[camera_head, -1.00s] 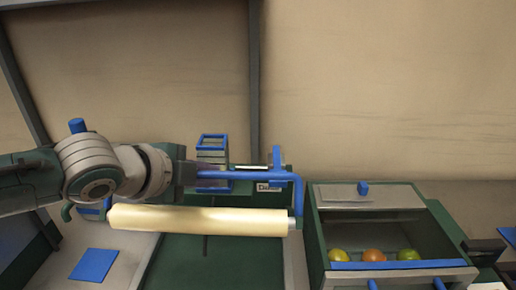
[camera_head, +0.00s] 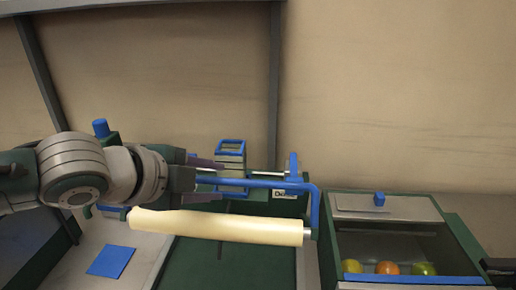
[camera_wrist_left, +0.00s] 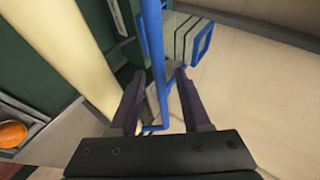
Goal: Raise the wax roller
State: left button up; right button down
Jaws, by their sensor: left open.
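The wax roller is a long cream cylinder (camera_head: 220,228) on a blue bent-rod frame (camera_head: 268,183). It lies crosswise over a dark green bed in the head view. In the left wrist view the cream cylinder (camera_wrist_left: 72,50) runs down the left and the blue rod (camera_wrist_left: 154,48) down the middle. My left gripper (camera_head: 221,182) is open, at the left part of the rod. In the wrist view its dark purple fingers (camera_wrist_left: 161,76) stand on either side of the rod, apparently not clamped on it.
To the right stands a green box (camera_head: 343,235) with a grey top and several fruits, including an orange (camera_head: 387,268). A grey block with a blue frame (camera_head: 231,160) stands behind the rod. A blue square (camera_head: 111,261) lies on the pale surface at front left.

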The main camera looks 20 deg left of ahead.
pick_arm(q)
jog(key=v, duration=0.5)
jog(key=shift+s+a+r, duration=0.1)
jog(key=shift+s+r, duration=0.05)
jog(key=shift+s, duration=0.1)
jog(key=s+d+f+n+g, duration=0.2)
jog(key=s+d+f+n, duration=0.1)
jog(key=s+d+n, duration=0.4)
jog(key=s+a+r+n+g+y+p, duration=0.1)
jog(key=s+a+n+g, duration=0.2)
jog(key=s, duration=0.5)
jog(key=s+n+g+y+p, duration=0.1)
jog(key=s+n+g, duration=0.1)
jog(key=s+n, duration=0.5)
notch_tip(320, 180, up, 29)
jog(key=m+p, duration=0.1)
jog(key=p, duration=2.8)
jog(key=shift+s+m, duration=0.2)
jog(key=shift+m, duration=0.1)
